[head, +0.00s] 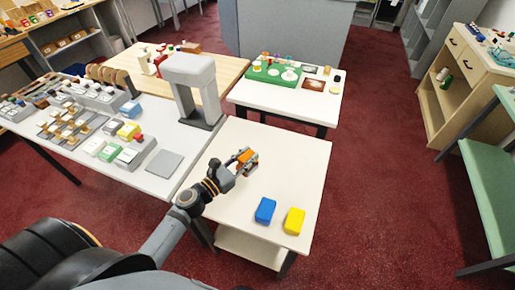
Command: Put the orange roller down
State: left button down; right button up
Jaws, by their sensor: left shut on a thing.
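My left gripper (244,163) is shut on the orange roller (242,156) above the pale table (290,160) in the head view. Only part of the roller shows between the fingers. I cannot tell whether it touches the tabletop. My right gripper is not in view.
A blue block (265,210) and a yellow block (294,221) lie at the table's near edge. A grey arch-shaped stand (188,72) rises at the far left. A white table (170,133) with many small items adjoins on the left. The right part of the pale tabletop is clear.

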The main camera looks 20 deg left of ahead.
aim_at(242, 163)
pick_arm(q)
jog(key=s+b, duration=0.2)
jog(key=s, duration=0.1)
jog(key=shift+s+a+r, duration=0.2)
jog(key=shift+s+a, duration=0.05)
jog(key=shift+a, duration=0.1)
jog(key=shift+s+a+r+p, duration=0.2)
jog(key=shift+s+r+p, duration=0.3)
jog(key=shift+p, duration=0.55)
jog(key=shift+s+a+r+p, duration=0.15)
jog(key=shift+s+r+p, duration=0.3)
jog(key=shift+p, duration=0.6)
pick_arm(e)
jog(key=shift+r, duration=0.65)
